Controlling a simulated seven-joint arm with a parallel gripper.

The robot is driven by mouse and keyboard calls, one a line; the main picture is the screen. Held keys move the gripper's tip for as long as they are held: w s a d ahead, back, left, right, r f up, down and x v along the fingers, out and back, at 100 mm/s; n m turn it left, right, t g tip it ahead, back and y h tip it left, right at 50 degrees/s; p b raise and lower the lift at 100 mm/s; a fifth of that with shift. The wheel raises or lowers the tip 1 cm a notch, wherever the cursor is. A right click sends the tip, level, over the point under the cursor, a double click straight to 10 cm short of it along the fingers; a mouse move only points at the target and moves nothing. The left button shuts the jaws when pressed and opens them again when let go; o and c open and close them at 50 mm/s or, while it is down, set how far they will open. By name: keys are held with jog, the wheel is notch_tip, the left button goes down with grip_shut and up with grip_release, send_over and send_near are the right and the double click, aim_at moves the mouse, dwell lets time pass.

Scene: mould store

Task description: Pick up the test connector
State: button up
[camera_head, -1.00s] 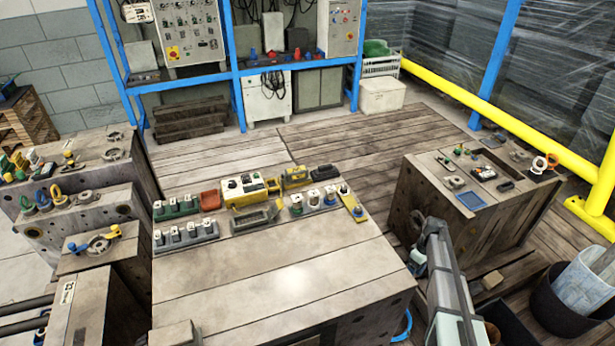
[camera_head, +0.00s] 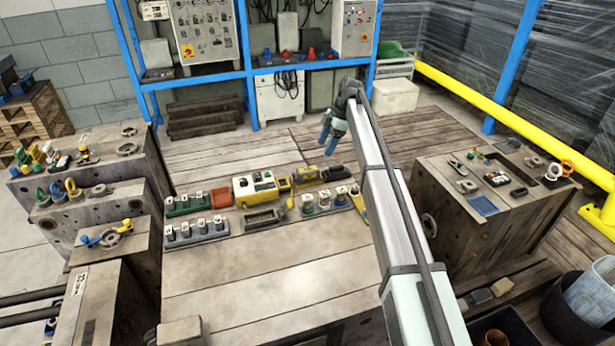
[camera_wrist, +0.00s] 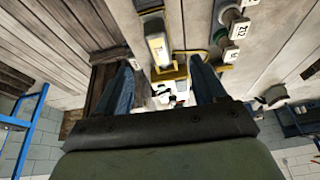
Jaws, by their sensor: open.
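I cannot tell for sure which piece is the test connector. Candidates stand along the back of the wooden block table: a yellow-and-white box (camera_head: 255,190), a yellow-and-black device (camera_head: 305,176), and several round connectors with white tags (camera_head: 325,200). My gripper (camera_head: 333,132) is open and empty, above and behind these pieces, with blue fingers pointing down.
Left of the yellow box stand tagged rows in a green holder (camera_head: 188,204) and a grey holder (camera_head: 196,232), plus a red tray (camera_head: 221,197). The front of the table (camera_head: 270,285) is bare. Another block (camera_head: 470,220) with small parts stands right.

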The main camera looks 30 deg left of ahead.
aim_at(308, 169)
jog(key=shift+n, duration=0.3)
jog(key=s+a+f, duration=0.1)
jog(key=f, duration=0.1)
jog(key=s+a+f, duration=0.1)
jog(key=a+f, duration=0.1)
jog(key=s+a+f, duration=0.1)
jog(key=f, duration=0.1)
jog(key=shift+s+a+f, duration=0.15)
jog(key=shift+f, duration=0.05)
jog(key=shift+x, duration=2.75)
jog(key=shift+c, duration=0.2)
jog(key=c, duration=1.2)
